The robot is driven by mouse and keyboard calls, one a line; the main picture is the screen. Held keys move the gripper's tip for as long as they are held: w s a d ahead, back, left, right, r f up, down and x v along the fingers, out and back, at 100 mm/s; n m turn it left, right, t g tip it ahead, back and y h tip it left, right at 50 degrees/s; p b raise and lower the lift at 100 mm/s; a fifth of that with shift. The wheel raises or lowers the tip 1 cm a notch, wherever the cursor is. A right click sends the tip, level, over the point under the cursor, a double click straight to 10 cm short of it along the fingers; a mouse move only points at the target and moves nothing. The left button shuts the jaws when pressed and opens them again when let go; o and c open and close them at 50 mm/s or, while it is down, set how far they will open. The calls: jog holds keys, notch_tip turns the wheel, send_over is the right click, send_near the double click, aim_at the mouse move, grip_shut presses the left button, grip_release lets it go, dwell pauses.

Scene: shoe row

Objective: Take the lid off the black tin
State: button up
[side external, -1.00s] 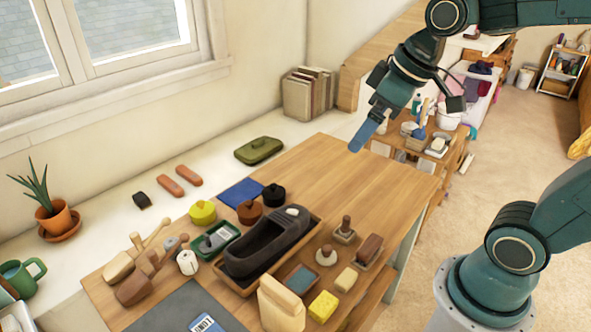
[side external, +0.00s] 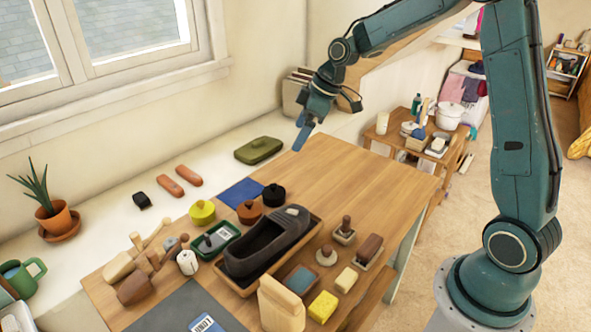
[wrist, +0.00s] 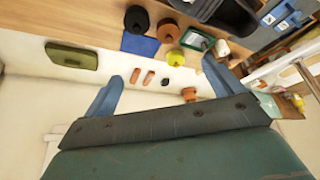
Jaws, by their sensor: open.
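The black tin (side external: 273,195) stands on the wooden table beside a brown tin (side external: 249,212) and a yellow tin (side external: 202,212), with its knobbed lid on. In the wrist view the black tin (wrist: 137,19) is near the top, left of the brown tin (wrist: 168,30) and yellow tin (wrist: 175,58). My gripper (side external: 301,138) is in the air above the back of the table, beyond the black tin and apart from it. In the wrist view its two fingers (wrist: 160,85) are spread wide with nothing held between them.
A dark shoe in a wooden tray (side external: 265,250) stands just in front of the tins. A blue cloth (side external: 241,193) lies beside the black tin. A green case (side external: 258,150) rests on the white sill. The table's back right is clear.

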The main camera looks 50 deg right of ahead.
jog(key=n+y, duration=0.1)
jog(key=n, duration=0.1)
send_near(274, 185)
jog(key=v, duration=0.4)
jog(key=shift+f, duration=0.25)
jog(key=shift+w+f, duration=0.1)
jog(key=shift+x, duration=4.2)
jog(key=shift+a, duration=0.2)
jog(key=shift+x, duration=2.55)
jog(key=c, duration=1)
